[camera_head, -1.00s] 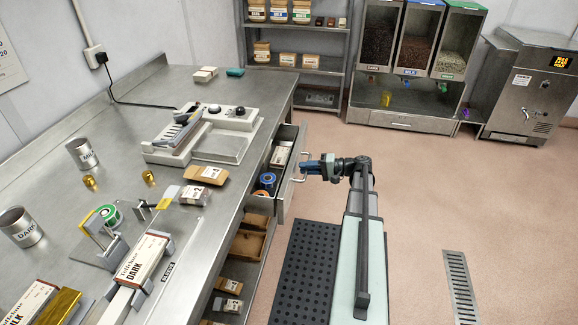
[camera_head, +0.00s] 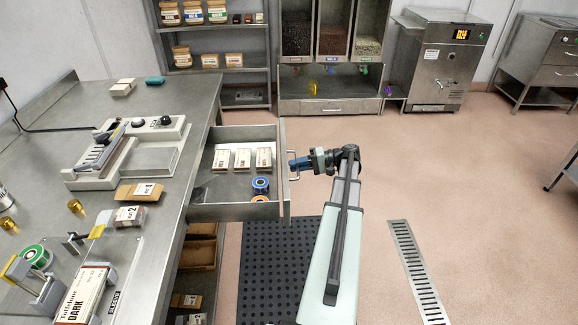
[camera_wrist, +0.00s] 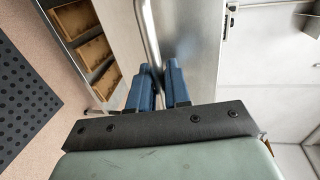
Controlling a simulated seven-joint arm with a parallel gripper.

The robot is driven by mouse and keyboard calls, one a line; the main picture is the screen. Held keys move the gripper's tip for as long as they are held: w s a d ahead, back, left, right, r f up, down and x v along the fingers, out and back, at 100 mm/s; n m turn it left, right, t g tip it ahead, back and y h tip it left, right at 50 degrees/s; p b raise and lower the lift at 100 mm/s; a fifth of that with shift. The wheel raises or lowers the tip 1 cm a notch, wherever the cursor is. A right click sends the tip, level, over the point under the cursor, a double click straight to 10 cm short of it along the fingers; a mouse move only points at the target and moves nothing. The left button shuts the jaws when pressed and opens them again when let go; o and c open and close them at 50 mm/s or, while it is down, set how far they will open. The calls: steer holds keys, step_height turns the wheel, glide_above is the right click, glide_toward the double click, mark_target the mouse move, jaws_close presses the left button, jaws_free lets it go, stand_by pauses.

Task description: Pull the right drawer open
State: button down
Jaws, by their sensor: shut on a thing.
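The right drawer (camera_head: 232,211) is pulled well out from under the steel bench in the head view. Several white labelled boxes lie in it, with a blue-rimmed spool (camera_head: 260,185) and another roll near its front right. My gripper (camera_head: 293,165) is at the drawer's front, its blue fingers shut on the bar handle (camera_head: 294,177). In the wrist view the blue fingers (camera_wrist: 161,85) sit either side of the curved metal handle (camera_wrist: 149,35), against the steel drawer front (camera_wrist: 193,50).
The bench (camera_head: 165,222) carries a sealing machine (camera_head: 130,150), packets and tins. Wooden trays (camera_head: 198,252) sit on a shelf below the drawer. A black perforated mat (camera_head: 275,255) lies on the floor beneath. The floor right of my arm is open, with a drain grate (camera_head: 415,270).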

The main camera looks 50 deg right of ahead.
steer(key=shift+s+d, duration=0.1)
stand_by(0.3)
steer(key=c, duration=1.3)
jaws_free()
steer(key=v, duration=0.7)
steer(key=shift+s+d, duration=0.2)
